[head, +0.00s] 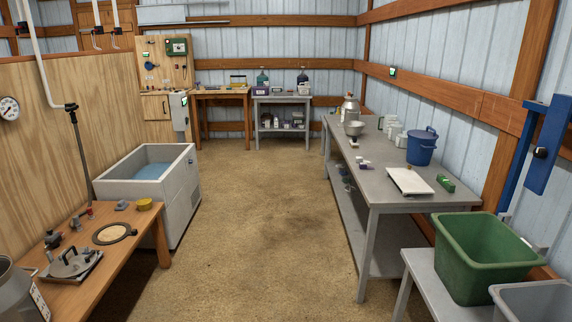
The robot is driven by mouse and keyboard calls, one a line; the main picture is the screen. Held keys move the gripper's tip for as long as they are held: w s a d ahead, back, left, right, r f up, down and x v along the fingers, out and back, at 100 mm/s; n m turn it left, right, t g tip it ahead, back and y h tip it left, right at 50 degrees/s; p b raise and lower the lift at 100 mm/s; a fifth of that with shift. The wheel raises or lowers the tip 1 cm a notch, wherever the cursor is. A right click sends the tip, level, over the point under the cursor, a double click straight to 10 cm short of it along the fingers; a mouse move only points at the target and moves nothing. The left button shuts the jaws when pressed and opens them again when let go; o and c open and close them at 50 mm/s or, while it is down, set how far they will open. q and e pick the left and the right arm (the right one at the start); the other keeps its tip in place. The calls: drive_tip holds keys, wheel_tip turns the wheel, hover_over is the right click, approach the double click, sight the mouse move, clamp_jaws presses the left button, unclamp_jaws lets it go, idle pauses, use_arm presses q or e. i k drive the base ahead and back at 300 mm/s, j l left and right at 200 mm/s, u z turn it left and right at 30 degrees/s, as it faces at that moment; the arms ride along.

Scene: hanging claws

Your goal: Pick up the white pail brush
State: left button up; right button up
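I cannot pick out a white pail brush for sure. Small pale items (364,163) lie on the grey metal table (378,187) at the right, too small to tell apart. A white flat tray or board (409,181) lies near that table's front end. A blue lidded pail (422,149) stands behind it, and a green block-like thing (445,184) lies to its right. Neither of my grippers is in view.
The floor (248,200) in the middle is clear. A wooden bench (125,252) with lids and fittings and a grey tank of blue liquid (190,205) stand at the left. A green tub (482,270) stands at the front right. Benches with bottles stand at the back.

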sight(353, 143)
drive_tip(key=i, duration=2.35)
drive_tip(key=i+z, duration=0.2)
drive_tip(key=i, duration=0.25)
drive_tip(key=i+j+z, duration=0.15)
drive_tip(key=i, duration=0.3)
drive_tip(key=i+j+z, duration=0.2)
drive_tip(key=i, duration=0.25)
drive_tip(key=i+j+z, duration=0.2)
drive_tip(key=i, duration=0.25)
drive_tip(key=j, duration=0.1)
